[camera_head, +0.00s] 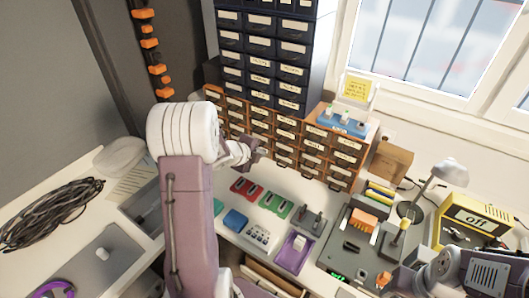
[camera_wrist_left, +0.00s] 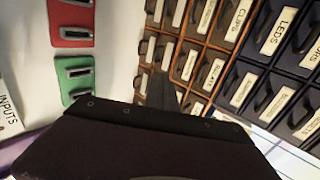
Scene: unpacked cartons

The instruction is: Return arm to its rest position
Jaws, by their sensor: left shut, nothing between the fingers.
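My left arm (camera_head: 187,200) rises through the left middle of the head view. Its gripper (camera_head: 250,152) is shut and empty, in front of the brown drawer cabinet and above the bench. In the left wrist view the dark gripper body (camera_wrist_left: 140,145) fills the bottom, with its closed fingers (camera_wrist_left: 160,90) pointing toward the drawers. Part of what looks like my right arm (camera_head: 440,268) shows at the bottom right of the head view; I cannot make out its gripper.
Labelled brown drawers (camera_head: 312,146) stand close to the left gripper, with dark drawers (camera_head: 262,45) behind. Red (camera_head: 247,188) and green (camera_head: 275,203) holders lie on the bench. A lamp (camera_head: 450,172), yellow box (camera_head: 478,222) and cable coil (camera_head: 45,212) flank the work area.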

